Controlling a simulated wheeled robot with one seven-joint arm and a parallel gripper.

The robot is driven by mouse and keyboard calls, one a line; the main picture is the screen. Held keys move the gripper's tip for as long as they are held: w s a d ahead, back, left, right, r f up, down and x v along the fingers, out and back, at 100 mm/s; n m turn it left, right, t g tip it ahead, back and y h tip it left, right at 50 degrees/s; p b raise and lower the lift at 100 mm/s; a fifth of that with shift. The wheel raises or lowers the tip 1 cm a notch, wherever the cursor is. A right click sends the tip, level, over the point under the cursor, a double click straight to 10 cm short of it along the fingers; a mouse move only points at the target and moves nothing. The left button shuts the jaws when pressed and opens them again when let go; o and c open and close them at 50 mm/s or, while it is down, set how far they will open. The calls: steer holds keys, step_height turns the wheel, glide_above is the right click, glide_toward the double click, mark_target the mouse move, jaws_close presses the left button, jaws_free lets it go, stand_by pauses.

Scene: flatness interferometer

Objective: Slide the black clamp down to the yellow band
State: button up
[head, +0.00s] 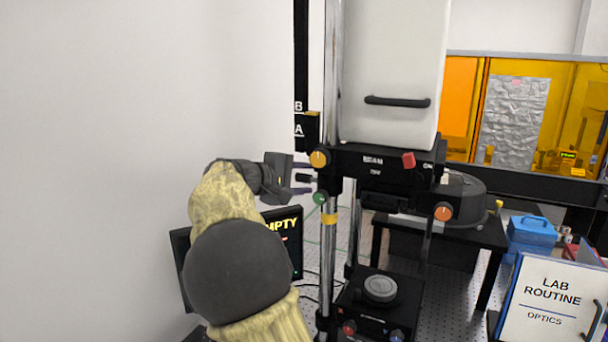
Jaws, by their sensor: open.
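The black clamp (375,168) is a wide dark block across the chrome column (331,262), below a white housing. It carries an orange knob (319,158) and a green knob (320,198) on its left side, and a red knob (408,160). The yellow band (330,219) is around the column a short way below the clamp. My gripper (305,179) is open at the clamp's left side, its fingers pointing right. A short dark piece shows between the fingers; I cannot tell whether they touch it.
The white housing (395,75) has a black handle. Below stands a black base with a round grey stage (380,288). A monitor (290,240) is partly behind my arm. A white wall is at left.

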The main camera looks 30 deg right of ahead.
steer(key=shift+d, duration=0.15)
jaws_close()
steer(key=shift+f, duration=0.15)
step_height(320, 180, down, 5)
steer(key=b, duration=0.4)
steer(key=shift+b, duration=0.35)
jaws_free()
